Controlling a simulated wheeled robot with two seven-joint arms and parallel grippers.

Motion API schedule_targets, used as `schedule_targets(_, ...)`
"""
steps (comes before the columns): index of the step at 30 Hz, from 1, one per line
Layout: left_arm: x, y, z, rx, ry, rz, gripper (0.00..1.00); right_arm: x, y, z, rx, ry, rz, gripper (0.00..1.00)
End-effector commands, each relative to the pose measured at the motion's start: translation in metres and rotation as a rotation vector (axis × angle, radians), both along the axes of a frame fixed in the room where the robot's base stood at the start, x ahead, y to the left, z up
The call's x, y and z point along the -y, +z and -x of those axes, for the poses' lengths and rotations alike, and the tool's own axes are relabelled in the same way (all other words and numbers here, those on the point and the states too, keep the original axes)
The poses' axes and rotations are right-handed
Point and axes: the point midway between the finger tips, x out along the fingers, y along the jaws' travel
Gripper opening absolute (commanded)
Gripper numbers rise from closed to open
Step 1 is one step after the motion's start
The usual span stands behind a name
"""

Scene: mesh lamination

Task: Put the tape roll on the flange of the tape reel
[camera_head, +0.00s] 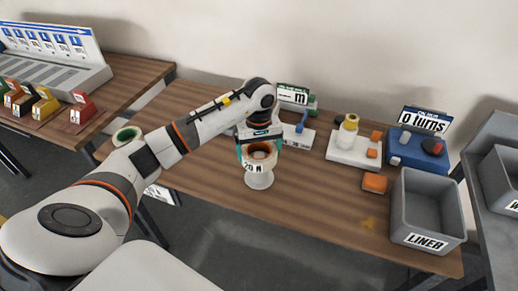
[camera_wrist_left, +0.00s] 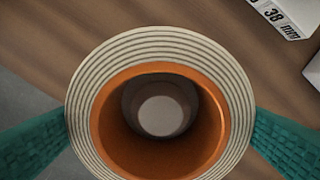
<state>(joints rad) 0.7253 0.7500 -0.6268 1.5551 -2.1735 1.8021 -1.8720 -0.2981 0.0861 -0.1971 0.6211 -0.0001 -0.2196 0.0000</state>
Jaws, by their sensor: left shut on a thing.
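The tape roll (camera_head: 251,167) has a pale ridged side, an orange core and a "20 M" label. It also shows large in the left wrist view (camera_wrist_left: 160,50), seen from above. My left gripper (camera_head: 260,147) is shut on it, with a teal finger on each side. A white rounded piece, seemingly the tape reel (camera_head: 259,182), stands on the table directly below the roll. Through the orange core, the wrist view shows a grey round shape with a paler disc (camera_wrist_left: 162,115). I cannot tell whether the roll touches the white piece. My right gripper is not in view.
To the right on the wooden table (camera_head: 310,215) are a white device (camera_head: 350,151), a blue "0 turns" counter (camera_head: 412,148), an orange block (camera_head: 375,183) and a grey LINER bin (camera_head: 427,215). A white "38 mm" block (camera_head: 298,137) stands behind the roll. The table's front middle is clear.

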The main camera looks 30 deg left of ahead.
Motion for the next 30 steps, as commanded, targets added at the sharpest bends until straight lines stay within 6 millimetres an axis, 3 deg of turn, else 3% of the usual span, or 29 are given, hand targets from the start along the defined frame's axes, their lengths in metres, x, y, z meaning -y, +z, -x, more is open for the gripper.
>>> schedule_targets(5,0.0,-0.003,0.0,0.002,0.0,-0.001,0.64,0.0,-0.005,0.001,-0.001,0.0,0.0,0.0)
schedule_targets(6,0.0,-0.004,0.0,0.001,-0.001,-0.001,0.95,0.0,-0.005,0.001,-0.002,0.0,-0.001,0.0)
schedule_targets(7,0.0,-0.003,0.0,0.001,-0.001,-0.001,1.0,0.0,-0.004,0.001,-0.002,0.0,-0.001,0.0)
schedule_targets(17,0.0,0.003,0.0,-0.001,0.0,0.001,1.0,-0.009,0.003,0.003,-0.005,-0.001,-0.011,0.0)
schedule_targets(19,0.0,0.009,-0.001,0.004,-0.001,0.0,1.0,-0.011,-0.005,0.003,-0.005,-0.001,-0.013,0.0)
schedule_targets(30,0.0,0.087,-0.001,0.006,0.0,0.0,1.0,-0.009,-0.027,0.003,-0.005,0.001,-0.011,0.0)
